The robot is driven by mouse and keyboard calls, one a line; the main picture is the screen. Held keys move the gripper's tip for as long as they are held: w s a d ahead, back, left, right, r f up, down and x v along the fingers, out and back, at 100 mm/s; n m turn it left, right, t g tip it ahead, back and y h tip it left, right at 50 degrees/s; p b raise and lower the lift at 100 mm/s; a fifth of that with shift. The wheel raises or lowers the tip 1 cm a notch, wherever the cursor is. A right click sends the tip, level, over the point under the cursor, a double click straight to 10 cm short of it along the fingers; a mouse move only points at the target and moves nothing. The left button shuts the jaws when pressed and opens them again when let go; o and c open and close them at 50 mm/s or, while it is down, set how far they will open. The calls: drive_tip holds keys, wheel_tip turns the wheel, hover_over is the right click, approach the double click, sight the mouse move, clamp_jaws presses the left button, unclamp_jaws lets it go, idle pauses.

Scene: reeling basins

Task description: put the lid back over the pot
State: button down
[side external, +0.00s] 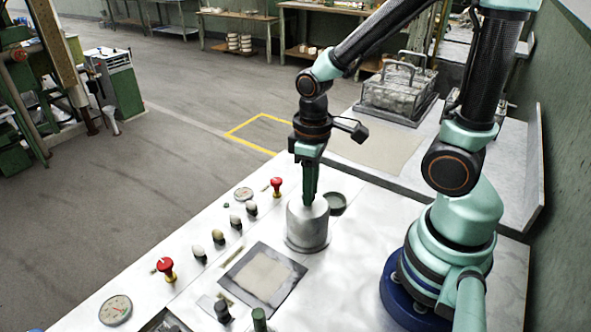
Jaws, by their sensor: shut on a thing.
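A pale grey cylinder with a wider bottom rim (307,232) stands upright on the white bench. My gripper (309,199) points straight down at the middle of its top, with its green fingers shut on the lid. The fingers hide the part they hold, and I cannot make out a seam between lid and pot. A small dark green round dish (336,204) is close behind the cylinder on its right; I cannot tell whether they touch.
A dark square plate with a beige centre (262,275) lies in front left. Red knobs (277,185), several dark-and-pale knobs and round gauges (116,310) line the bench's left side. A wire rack with glassy contents (398,88) stands behind.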

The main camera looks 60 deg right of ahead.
drive_tip(key=shift+c, duration=0.2)
unclamp_jaws()
idle(0.3)
drive_tip(key=shift+r, duration=3.55)
wheel_tip(320, 180, up, 7)
drive_tip(key=w+m+t, duration=0.2)
drive_tip(key=m+t, duration=0.1)
drive_tip(key=t, duration=0.2)
drive_tip(key=shift+t, duration=0.3)
